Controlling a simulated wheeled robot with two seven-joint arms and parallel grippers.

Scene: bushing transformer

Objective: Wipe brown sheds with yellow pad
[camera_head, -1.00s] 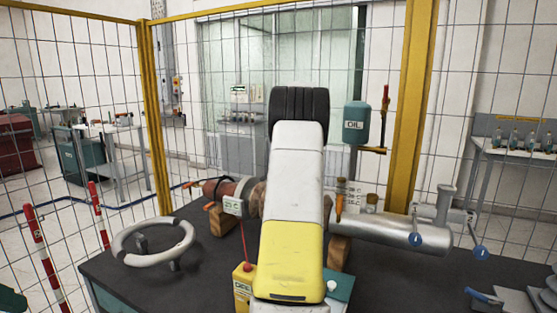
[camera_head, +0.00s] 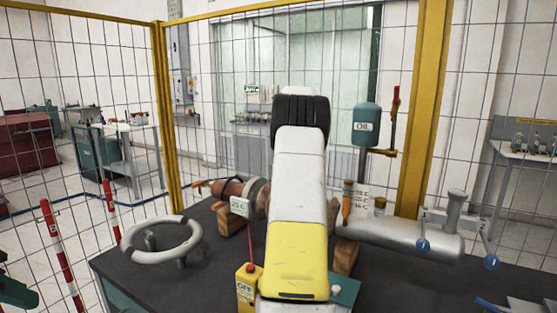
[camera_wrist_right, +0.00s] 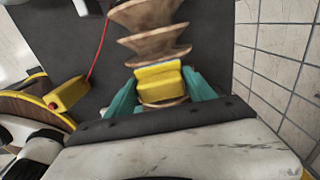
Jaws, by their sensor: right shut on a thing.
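The bushing lies across the dark table, with its brown sheds (camera_head: 256,199) mostly hidden behind my right arm in the head view. The wrist view shows the brown sheds (camera_wrist_right: 150,38) as wide discs. My right gripper (camera_wrist_right: 160,84) is shut on the yellow pad (camera_wrist_right: 158,78), with a teal finger on each side. The pad lies over the sheds and appears to touch them; its underside is hidden. The head view hides the right gripper behind my arm. My left gripper is not in view.
A grey ring (camera_head: 161,240) stands left on the table (camera_head: 205,275). A yellow box (camera_head: 247,284) with a red rod sits at the front. The bushing's metal cylinder (camera_head: 395,236) extends right. An oil container (camera_head: 366,122) stands behind. Mesh fencing with yellow posts (camera_head: 425,110) encloses the back.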

